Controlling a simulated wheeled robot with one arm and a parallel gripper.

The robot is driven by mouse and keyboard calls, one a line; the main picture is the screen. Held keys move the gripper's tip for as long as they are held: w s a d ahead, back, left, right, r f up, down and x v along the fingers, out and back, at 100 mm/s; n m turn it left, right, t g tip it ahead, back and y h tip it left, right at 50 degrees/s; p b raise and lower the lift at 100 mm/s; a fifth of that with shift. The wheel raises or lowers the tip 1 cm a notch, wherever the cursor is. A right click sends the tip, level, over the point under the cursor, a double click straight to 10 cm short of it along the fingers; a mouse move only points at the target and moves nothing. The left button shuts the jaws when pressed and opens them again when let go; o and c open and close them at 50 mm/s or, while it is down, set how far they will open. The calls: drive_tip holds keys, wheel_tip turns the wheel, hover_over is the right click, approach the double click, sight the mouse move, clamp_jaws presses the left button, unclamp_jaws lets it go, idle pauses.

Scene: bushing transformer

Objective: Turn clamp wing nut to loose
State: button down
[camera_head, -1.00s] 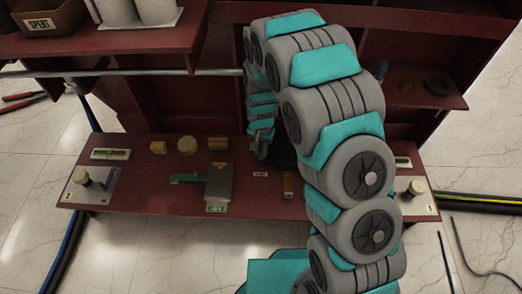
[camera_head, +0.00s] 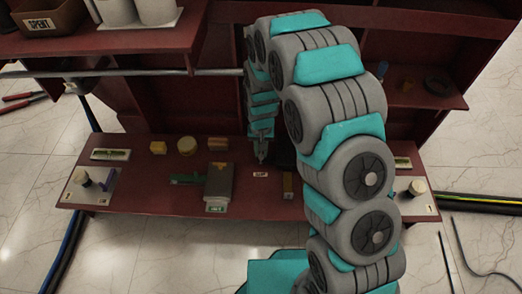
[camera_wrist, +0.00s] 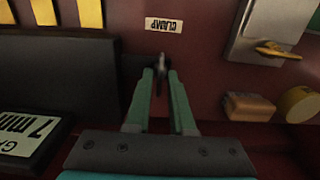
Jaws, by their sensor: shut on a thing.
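My gripper (camera_wrist: 162,78) points at the dark red bench in the wrist view, its two green fingers close together. They are shut on a small dark metal piece (camera_wrist: 161,62), apparently the clamp's wing nut, just below a white label reading CLAMP (camera_wrist: 164,25). The fingers hide most of the nut, so I cannot tell its angle or how loose it is. In the head view my gripper (camera_head: 261,157) is low over the bench (camera_head: 250,208), just behind the small label (camera_head: 260,174); the nut is too small to make out there.
A grey plate (camera_wrist: 262,28) with a brass lever, a tan block (camera_wrist: 250,106) and a yellow cylinder (camera_wrist: 301,103) lie to the right in the wrist view. A dark block (camera_wrist: 62,75) is close on the left. A grey rail (camera_head: 150,72) crosses above the bench.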

drive_tip(key=c, duration=1)
unclamp_jaws()
wheel_tip(320, 180, up, 7)
drive_tip(key=shift+r, duration=0.4)
